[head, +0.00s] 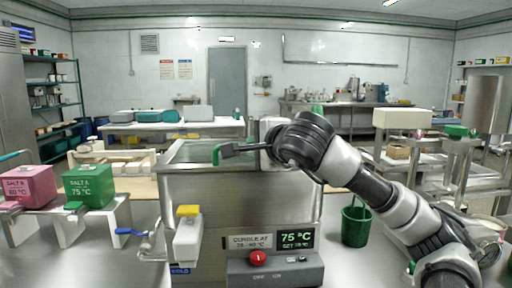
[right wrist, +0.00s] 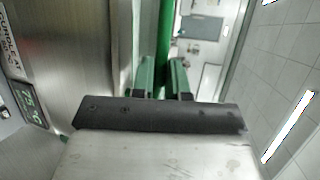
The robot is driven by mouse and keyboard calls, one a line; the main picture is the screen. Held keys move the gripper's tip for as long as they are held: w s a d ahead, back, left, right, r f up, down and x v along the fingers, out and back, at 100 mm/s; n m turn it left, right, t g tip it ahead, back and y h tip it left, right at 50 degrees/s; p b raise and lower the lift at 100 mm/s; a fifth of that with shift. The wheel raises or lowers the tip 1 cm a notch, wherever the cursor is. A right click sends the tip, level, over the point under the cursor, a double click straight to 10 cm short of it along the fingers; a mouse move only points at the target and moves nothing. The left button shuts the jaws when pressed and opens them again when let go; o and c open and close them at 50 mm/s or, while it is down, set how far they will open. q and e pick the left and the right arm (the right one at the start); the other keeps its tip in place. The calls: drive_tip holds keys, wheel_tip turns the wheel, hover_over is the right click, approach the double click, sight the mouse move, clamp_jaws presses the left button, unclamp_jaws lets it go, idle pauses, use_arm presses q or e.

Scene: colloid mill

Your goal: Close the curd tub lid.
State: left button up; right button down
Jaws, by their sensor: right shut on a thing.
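The curd tub (head: 217,215) is the steel vat in the middle of the head view, with a panel reading 75 °C on its front. Its top looks open, with a greenish inside partly behind my arm. My right gripper (head: 217,155) reaches in from the right over the tub's top. In the right wrist view its green fingers (right wrist: 163,78) are shut on a green bar (right wrist: 166,30), which runs on past them. The bar may be the lid's handle, but I cannot tell; the lid plate is not clearly seen. My left gripper is out of view.
A green bucket (head: 356,222) stands right of the tub. Pink (head: 28,186) and green (head: 89,186) salt boxes stand on a left rack.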

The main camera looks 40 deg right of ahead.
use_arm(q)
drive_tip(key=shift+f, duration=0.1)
use_arm(e)
drive_tip(key=shift+w+a+f, duration=0.1)
drive_tip(key=shift+a+f, duration=0.1)
drive_tip(key=shift+f, duration=0.5)
drive_tip(key=c, duration=1.1)
unclamp_jaws()
drive_tip(key=shift+s+r, duration=0.1)
drive_tip(key=shift+s, duration=0.1)
drive_tip(key=shift+c, duration=0.2)
drive_tip(key=shift+d+r, duration=0.1)
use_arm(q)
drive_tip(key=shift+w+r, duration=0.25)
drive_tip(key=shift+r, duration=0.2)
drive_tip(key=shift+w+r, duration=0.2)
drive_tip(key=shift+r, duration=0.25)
use_arm(e)
drive_tip(key=v, duration=1)
drive_tip(key=shift+s+r, duration=0.25)
drive_tip(key=shift+s, duration=0.1)
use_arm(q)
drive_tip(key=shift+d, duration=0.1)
